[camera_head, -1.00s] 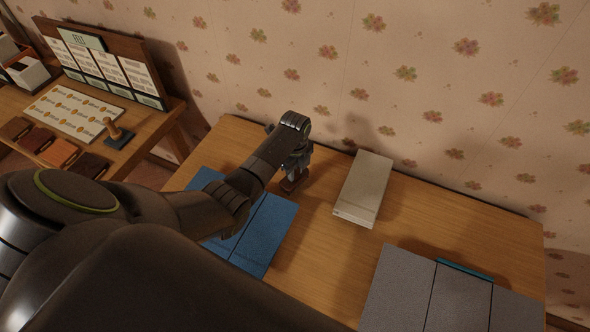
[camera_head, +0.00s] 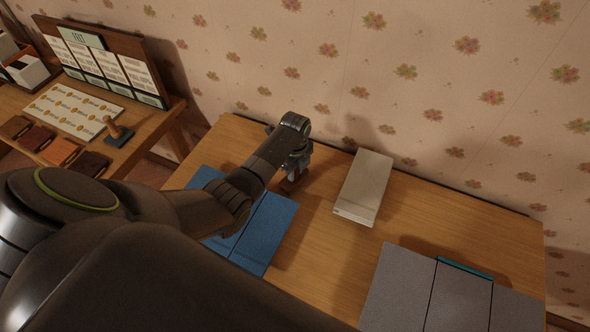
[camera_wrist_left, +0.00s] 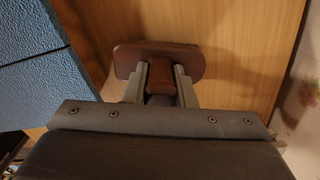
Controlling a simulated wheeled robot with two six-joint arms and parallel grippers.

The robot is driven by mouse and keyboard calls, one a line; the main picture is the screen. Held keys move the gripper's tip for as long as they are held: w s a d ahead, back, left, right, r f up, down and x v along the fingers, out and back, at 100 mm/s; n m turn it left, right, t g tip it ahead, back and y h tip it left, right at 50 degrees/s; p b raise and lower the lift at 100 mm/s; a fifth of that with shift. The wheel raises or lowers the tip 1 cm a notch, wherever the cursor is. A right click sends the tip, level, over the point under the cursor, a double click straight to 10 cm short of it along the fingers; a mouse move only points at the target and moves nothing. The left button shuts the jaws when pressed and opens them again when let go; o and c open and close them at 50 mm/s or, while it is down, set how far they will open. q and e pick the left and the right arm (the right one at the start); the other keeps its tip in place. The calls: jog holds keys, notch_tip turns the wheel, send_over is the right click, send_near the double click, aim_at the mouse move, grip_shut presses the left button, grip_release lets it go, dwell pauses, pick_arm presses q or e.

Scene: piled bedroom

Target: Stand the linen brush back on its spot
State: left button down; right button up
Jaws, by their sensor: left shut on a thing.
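The linen brush has a dark brown, rounded oblong base (camera_wrist_left: 193,56) and a reddish-brown upright grip between my fingers in the left wrist view. My left gripper (camera_wrist_left: 161,78) is shut on that grip from above. In the head view my left gripper (camera_head: 295,165) is over the back left part of the wooden table, mostly hiding the brush beneath it. The base looks level and very near or on the tabletop; I cannot tell if it touches. No marked spot for it is clearly visible. My right gripper is not in view.
Blue panels (camera_head: 268,230) lie left of the brush, also in the wrist view (camera_wrist_left: 30,28). A pale box (camera_head: 363,190) is to the right, grey panels (camera_head: 400,290) at front right. Bare wood (camera_head: 320,240) lies between. The flowered wall is close behind.

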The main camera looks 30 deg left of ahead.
pick_arm(q)
jog(key=shift+f+b, duration=0.35)
jog(key=shift+f, duration=0.2)
jog(key=c, duration=1.1)
grip_release()
notch_tip(320, 180, up, 3)
jog(key=p, duration=0.3)
notch_tip(320, 180, up, 3)
jog(key=shift+f+p, duration=0.2)
jog(key=shift+p, duration=1)
jog(key=shift+r, duration=1.2)
